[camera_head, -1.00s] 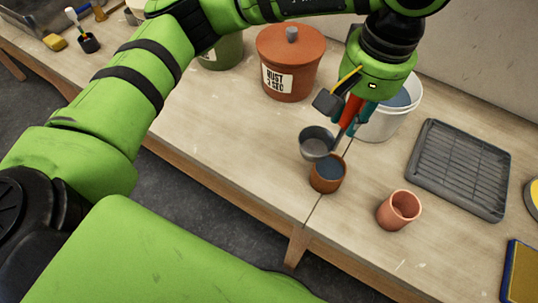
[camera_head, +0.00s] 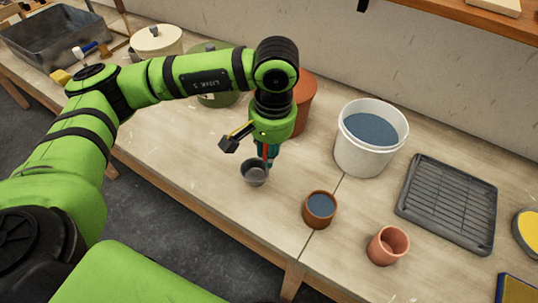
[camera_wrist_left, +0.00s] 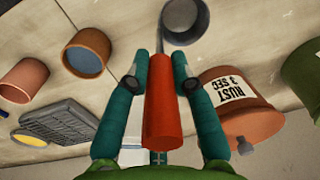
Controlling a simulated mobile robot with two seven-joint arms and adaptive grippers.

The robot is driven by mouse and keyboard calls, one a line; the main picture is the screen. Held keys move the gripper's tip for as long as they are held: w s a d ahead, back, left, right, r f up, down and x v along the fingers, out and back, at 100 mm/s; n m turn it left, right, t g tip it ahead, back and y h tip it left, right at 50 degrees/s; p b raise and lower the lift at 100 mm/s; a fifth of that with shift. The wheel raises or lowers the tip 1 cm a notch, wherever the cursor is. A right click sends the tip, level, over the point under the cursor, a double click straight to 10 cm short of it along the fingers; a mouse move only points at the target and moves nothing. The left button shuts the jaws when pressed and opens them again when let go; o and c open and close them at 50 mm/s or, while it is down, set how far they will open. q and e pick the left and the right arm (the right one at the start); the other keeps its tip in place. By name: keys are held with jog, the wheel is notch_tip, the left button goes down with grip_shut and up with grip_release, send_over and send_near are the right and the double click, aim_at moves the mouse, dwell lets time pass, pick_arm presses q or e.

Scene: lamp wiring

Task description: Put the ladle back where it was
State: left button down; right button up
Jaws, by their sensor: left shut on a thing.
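The ladle has a grey cup-like bowl (camera_head: 254,173) and a red handle (camera_wrist_left: 161,108). My left gripper (camera_head: 268,154) points down and is shut on the red handle. In the left wrist view, teal fingers (camera_wrist_left: 160,75) lie on both sides of the handle, and the grey bowl (camera_wrist_left: 186,18) is beyond them. The bowl hangs upright over the bench, left of a brown cup with dark blue liquid (camera_head: 320,207). I cannot tell whether the bowl touches the bench. My right gripper is not in view.
A white bucket of blue liquid (camera_head: 360,152) stands right of the gripper. A rust-red lidded pot (camera_head: 304,100) is partly hidden behind it. An empty terracotta cup (camera_head: 387,246) and a grey ribbed tray (camera_head: 450,200) are at the right. The bench ahead of the bowl's left is clear.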

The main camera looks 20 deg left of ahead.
pick_arm(q)
notch_tip(320, 180, down, 3)
jog(key=shift+f+p, duration=0.15)
jog(key=shift+p, duration=0.6)
jog(key=shift+f+b, duration=0.35)
jog(key=c, duration=1.1)
grip_release()
jog(key=shift+o, duration=0.2)
jog(key=shift+r, duration=0.1)
